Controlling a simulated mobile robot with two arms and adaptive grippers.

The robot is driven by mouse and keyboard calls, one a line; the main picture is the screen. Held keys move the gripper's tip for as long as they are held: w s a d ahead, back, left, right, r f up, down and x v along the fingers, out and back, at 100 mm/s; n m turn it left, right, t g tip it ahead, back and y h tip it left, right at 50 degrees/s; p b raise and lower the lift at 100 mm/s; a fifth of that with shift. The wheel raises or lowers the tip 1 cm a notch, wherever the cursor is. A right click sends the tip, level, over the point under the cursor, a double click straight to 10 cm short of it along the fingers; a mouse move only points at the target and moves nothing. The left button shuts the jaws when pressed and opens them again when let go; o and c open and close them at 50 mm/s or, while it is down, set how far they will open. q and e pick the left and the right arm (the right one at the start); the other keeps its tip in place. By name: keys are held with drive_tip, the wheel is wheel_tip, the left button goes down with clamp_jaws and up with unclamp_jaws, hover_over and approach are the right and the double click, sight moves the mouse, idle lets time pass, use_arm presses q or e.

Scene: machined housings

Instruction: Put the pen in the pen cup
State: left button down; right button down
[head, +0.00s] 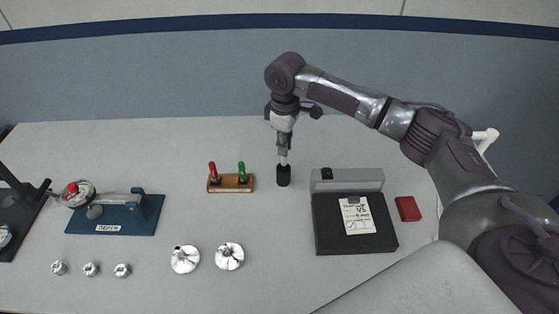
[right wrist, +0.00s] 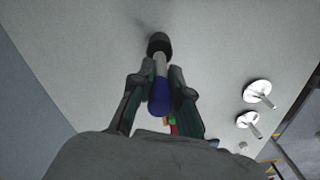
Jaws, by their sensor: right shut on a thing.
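The pen (right wrist: 159,90) has a blue end and a pale shaft. In the right wrist view it lies between the fingers of my right gripper (right wrist: 160,76), which is shut on it. In the head view my right gripper (head: 284,147) points down over the black pen cup (head: 283,177), with the pale lower part of the pen (head: 283,159) reaching the cup's mouth. The pen looks upright. The cup (right wrist: 158,42) also shows beyond the pen in the wrist view. How deep the tip sits in the cup is hidden. My left gripper is not in view.
A wooden holder (head: 231,184) with red and green tools stands left of the cup. A blue gauge fixture (head: 140,220) and several metal parts (head: 229,256) lie left and in front.

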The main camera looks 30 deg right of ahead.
sight(284, 164)
drive_tip(key=shift+f+p, duration=0.45)
drive_tip(key=shift+f, duration=2.15)
drive_tip(key=shift+f, duration=0.1)
drive_tip(key=c, duration=1.1)
unclamp_jaws()
drive_tip(key=shift+c, duration=0.2)
wheel_tip(284, 164, up, 12)
drive_tip(key=shift+r+b, duration=0.15)
drive_tip(key=shift+b, duration=1.05)
